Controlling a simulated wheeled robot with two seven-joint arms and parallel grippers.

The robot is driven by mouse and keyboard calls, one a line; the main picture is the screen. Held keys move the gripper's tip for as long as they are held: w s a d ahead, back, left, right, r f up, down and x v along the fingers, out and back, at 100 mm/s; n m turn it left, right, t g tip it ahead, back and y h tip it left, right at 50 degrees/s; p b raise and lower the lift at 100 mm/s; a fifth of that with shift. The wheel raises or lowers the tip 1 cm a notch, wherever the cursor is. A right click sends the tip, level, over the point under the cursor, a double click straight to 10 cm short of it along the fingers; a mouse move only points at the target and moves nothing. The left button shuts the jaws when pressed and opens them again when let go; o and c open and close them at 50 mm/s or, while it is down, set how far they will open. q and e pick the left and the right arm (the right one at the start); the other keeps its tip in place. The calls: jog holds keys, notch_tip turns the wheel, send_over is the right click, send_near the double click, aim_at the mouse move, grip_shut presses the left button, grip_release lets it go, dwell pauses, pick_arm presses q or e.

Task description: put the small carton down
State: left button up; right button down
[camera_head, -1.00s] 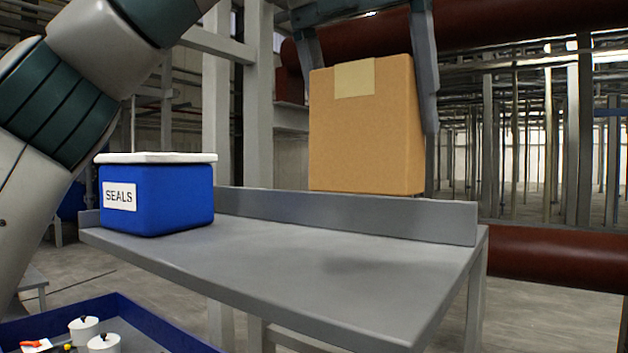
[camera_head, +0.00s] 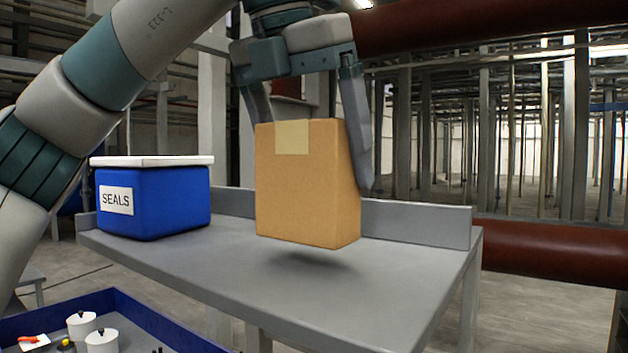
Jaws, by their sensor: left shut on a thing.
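The small carton (camera_head: 305,195) is a brown box with a pale tape patch at its top edge. My left gripper (camera_head: 308,160) comes down from above and is shut on the carton, with a finger at each side. The carton is upright and hangs a little above the grey table (camera_head: 390,275), with its shadow on the top below it. My right gripper is not in the view.
A blue box labelled SEALS (camera_head: 155,203) with a white lid stands at the table's left end. A raised lip (camera_head: 420,224) runs along the back edge. The table is clear at the front and right. A blue tray (camera_head: 150,322) with white pots (camera_head: 101,341) is at the lower left.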

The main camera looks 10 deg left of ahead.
aim_at(314, 185)
pick_arm(q)
jog(key=shift+w+f+p, duration=0.1)
jog(key=shift+f+p, duration=0.4)
jog(key=shift+f, duration=0.95)
jog(key=shift+f, duration=0.2)
jog(key=o, duration=1.2)
jog(key=shift+c, duration=0.2)
jog(key=shift+r, duration=0.1)
